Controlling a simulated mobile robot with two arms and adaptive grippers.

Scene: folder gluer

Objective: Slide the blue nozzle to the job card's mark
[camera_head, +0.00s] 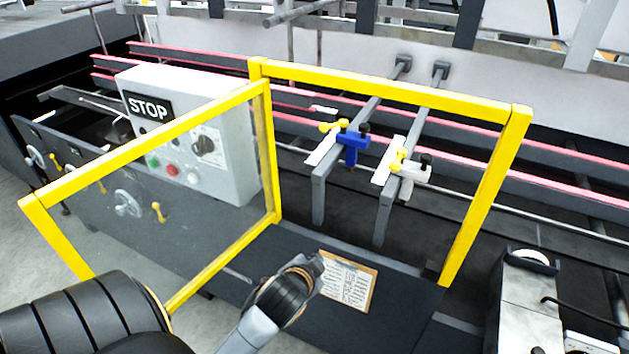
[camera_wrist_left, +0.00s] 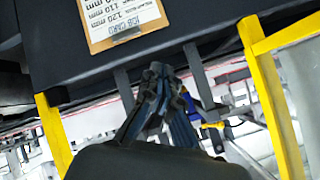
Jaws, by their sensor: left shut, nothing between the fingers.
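The blue nozzle (camera_head: 352,143) sits on the left of two grey bars (camera_head: 319,190), with a yellow knob and a white scale strip beside it. Blue and yellow parts of it also show in the left wrist view (camera_wrist_left: 214,126). The job card (camera_head: 348,283) lies on a clipboard on the dark shelf in front. In the left wrist view the job card (camera_wrist_left: 122,16) is upside down, with millimetre figures partly cut off. My left gripper (camera_head: 316,264) is at the clipboard's upper left edge in the picture, below the nozzle. Its fingers (camera_wrist_left: 156,72) are shut and empty. My right gripper is out of view.
A white nozzle (camera_head: 414,174) is on the right bar. A yellow guard frame (camera_head: 390,83) surrounds the opening to the nozzles. A clear yellow-edged panel (camera_head: 150,135) stands swung out at the left, before the STOP control box (camera_head: 195,120).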

